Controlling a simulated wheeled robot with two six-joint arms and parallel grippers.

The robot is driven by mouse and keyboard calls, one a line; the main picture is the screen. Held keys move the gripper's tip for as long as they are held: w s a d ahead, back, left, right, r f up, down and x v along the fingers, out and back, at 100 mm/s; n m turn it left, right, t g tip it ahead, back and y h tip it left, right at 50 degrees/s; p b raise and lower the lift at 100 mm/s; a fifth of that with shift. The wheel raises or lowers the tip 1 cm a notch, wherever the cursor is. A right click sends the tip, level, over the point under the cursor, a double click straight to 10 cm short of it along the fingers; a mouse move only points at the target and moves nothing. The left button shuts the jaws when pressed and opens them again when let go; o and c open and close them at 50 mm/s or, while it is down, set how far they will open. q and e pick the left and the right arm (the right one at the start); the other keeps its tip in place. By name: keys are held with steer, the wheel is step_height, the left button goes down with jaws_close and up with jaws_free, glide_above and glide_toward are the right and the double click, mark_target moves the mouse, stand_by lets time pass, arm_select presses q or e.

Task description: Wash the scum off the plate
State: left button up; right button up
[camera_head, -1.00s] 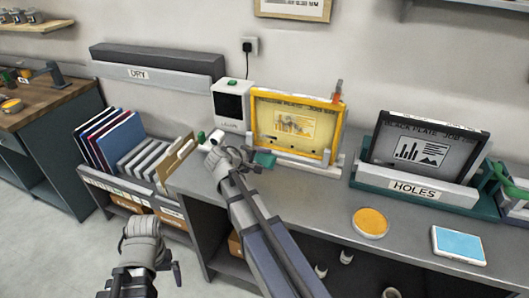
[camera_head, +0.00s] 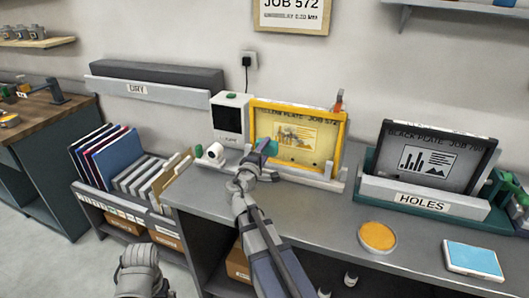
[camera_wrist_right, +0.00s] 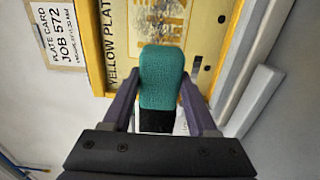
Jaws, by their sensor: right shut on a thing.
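The yellow plate (camera_head: 330,140), lettered YELLOW PLATE JOB 572, stands upright in a pale holder (camera_head: 312,178) on the bench. A greyish film shows over its printed picture (camera_wrist_right: 160,25) in the right wrist view. My right gripper (camera_head: 258,158) is shut on a teal pad with a black grip (camera_wrist_right: 163,78). The pad is in front of the plate's lower left part; I cannot tell whether it touches. My left gripper (camera_head: 168,291) is low at the bottom edge, partly cut off, away from the plate; its jaws are unclear.
A white box device (camera_head: 228,118) stands left of the plate. A black plate (camera_head: 430,150) sits in a holder marked HOLES at right. An orange round tin (camera_head: 377,237) and a blue pad (camera_head: 473,259) lie on the bench front. A DRY rack (camera_head: 150,82) is on the wall.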

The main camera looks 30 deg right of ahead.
mark_target(304, 140)
steer(key=shift+x, duration=2.5)
steer(key=shift+x, duration=1.05)
steer(key=shift+s, duration=0.15)
steer(key=shift+s+d, duration=1.1)
steer(key=shift+s, duration=0.2)
steer(key=shift+s+d, duration=0.1)
steer(key=shift+s+d, duration=1.15)
steer(key=shift+s+d, duration=1.15)
steer(key=shift+s, duration=0.15)
steer(key=shift+s, duration=0.1)
